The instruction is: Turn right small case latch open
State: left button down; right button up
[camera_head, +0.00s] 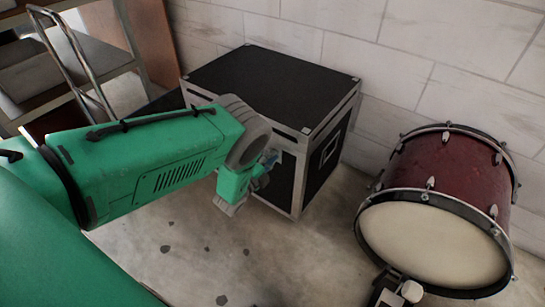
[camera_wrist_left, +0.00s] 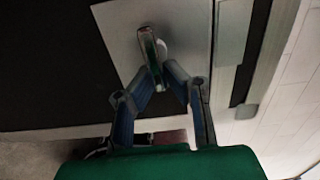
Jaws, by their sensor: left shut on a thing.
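The black case (camera_head: 262,80) with silver edges stands on the floor against the wall. My left gripper (camera_head: 268,160) is at the case's front face, and the arm hides part of that face. In the left wrist view, my left gripper (camera_wrist_left: 159,72) is shut on the small latch (camera_wrist_left: 148,42), a thin upright piece on a pale plate (camera_wrist_left: 190,25) fixed to the dark case side. The fingertips meet around its lower end. The latch itself is hidden or too small to make out in the head view. My right gripper does not show.
A red bass drum (camera_head: 455,165) with a cream head lies at the right, with a small dark and white fitting (camera_head: 398,291) at its lower edge. A metal shelf rack (camera_head: 60,75) stands at the left. Bare floor (camera_head: 290,255) lies in front of the case.

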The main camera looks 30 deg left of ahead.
pick_arm(q)
jog(key=shift+s+d+f, duration=0.25)
jog(key=shift+d+f, duration=0.1)
jog(key=shift+d, duration=0.05)
jog(key=c, duration=1.6)
grip_release()
jog(key=shift+w+r, duration=0.1)
jog(key=shift+r, duration=0.05)
jog(key=shift+a, duration=0.15)
jog(key=s, duration=1.2)
jog(key=shift+a, duration=0.4)
